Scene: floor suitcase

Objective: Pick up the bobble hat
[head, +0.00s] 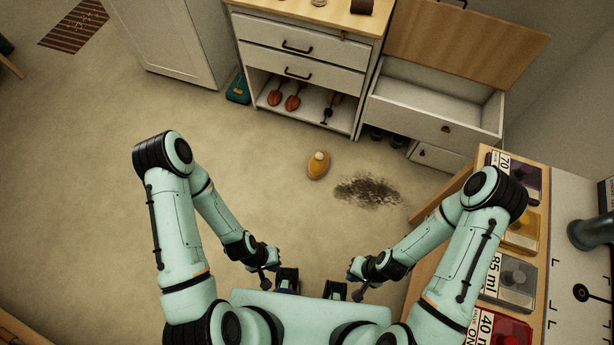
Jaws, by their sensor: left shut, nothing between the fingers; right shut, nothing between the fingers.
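A yellow-orange bobble hat (318,168) with a pale bobble at its top lies on the floor ahead of me, near the middle of the head view. My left gripper (268,284) is shut and empty, low in the view, below and to the left of the hat. My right gripper (354,276) is shut and empty, below and to the right of the hat. Both grippers are well apart from the hat. Nothing covers the hat.
A dark dirt patch (367,191) lies on the floor right of the hat. A white drawer cabinet (300,62) stands behind, with tools on its low shelf. An open drawer (430,110) juts out at right. A bench (545,240) with boxes borders my right side. Floor at left is clear.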

